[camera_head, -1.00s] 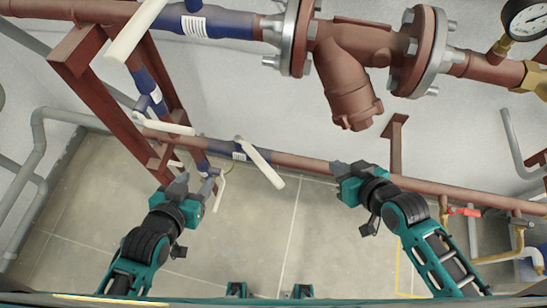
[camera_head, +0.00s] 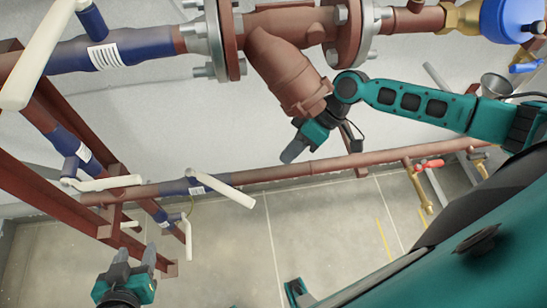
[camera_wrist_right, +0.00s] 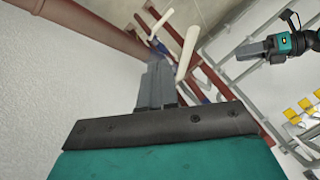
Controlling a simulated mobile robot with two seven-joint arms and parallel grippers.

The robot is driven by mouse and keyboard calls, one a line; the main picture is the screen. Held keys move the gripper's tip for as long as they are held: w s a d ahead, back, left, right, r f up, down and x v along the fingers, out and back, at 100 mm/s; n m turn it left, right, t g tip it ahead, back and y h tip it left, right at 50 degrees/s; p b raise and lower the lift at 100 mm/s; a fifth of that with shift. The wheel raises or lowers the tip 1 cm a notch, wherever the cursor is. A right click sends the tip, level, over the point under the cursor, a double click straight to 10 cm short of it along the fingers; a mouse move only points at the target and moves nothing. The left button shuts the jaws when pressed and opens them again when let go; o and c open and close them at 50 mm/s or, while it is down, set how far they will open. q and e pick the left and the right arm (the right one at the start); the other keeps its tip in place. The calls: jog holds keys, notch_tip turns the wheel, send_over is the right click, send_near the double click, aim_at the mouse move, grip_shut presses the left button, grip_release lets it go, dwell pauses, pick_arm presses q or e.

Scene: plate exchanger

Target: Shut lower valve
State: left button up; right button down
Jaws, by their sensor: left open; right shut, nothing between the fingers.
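The lower horizontal pipe carries a blue valve (camera_head: 176,188) with a long white lever (camera_head: 228,190) that slants down to the right across the pipe line. Two white levers also show beyond the fingers in the right wrist view, the nearer one (camera_wrist_right: 187,53) beside the fingertips; I cannot tell whether they touch. My right gripper (camera_head: 290,154) is shut and empty, above the lower pipe and to the right of the lever in the head view. Its closed fingers show in the wrist view (camera_wrist_right: 155,82). My left gripper (camera_head: 137,256) is open and empty, below the valves.
Another white lever (camera_head: 104,183) sits on the sloping blue pipe, and a small one (camera_head: 188,240) hangs below. A large white lever (camera_head: 38,55) is at upper left. The brown strainer (camera_head: 287,70) is close to my right forearm. A red-handled valve (camera_head: 430,164) is at right.

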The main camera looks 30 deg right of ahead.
jog(key=s+a+f, duration=0.2)
jog(key=a+f, duration=0.5)
jog(key=a, duration=0.1)
jog(key=shift+a, duration=0.25)
jog(key=shift+s+a+r, duration=0.1)
